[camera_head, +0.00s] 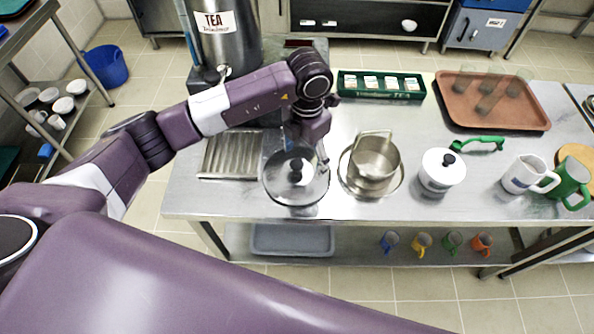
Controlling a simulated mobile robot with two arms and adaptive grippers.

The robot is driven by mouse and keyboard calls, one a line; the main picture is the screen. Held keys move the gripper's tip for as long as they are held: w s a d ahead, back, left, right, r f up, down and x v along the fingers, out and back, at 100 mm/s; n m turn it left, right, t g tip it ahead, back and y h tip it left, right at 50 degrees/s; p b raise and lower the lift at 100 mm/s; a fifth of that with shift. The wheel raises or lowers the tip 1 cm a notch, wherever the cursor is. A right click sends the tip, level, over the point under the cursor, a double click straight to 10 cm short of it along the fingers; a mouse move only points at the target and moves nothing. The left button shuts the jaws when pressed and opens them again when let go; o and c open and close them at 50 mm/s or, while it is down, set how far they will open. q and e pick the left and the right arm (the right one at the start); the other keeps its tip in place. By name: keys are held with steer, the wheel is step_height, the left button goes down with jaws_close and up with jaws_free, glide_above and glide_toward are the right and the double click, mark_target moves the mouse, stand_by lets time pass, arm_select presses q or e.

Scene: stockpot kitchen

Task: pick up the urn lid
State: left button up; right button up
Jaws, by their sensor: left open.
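A round, shiny metal lid with a black knob, which I take as the urn lid (283,187), is near the front edge of the steel table. I cannot tell whether it lies flat on the table or on something. My left gripper (297,154) is open, pointing down just behind and above the lid, close to its knob. Its fingers are partly hidden and hard to make out, and I cannot tell whether they touch the lid. The steel urn (228,48) with a TEA label stands at the back left, its top cut off by the frame. My right gripper is out of view.
A steel pot (374,165) stands right of the lid, then a white lidded pot (442,178) and mugs (523,172). A ribbed drip tray (228,155) lies left. A green tea box (381,86) and brown tray (458,96) are behind. Bare steel shows between them.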

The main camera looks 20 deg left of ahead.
mark_target(300, 167)
arm_select(q)
steer(key=f, duration=0.1)
steer(key=f+p, duration=0.1)
steer(key=a+f+p, duration=0.1)
steer(key=f, duration=0.1)
steer(key=shift+s, duration=0.3)
steer(key=shift+w+d+f, duration=0.1)
steer(key=shift+f, duration=0.3)
steer(key=shift+c, duration=0.3)
steer(key=shift+f, duration=0.1)
jaws_close()
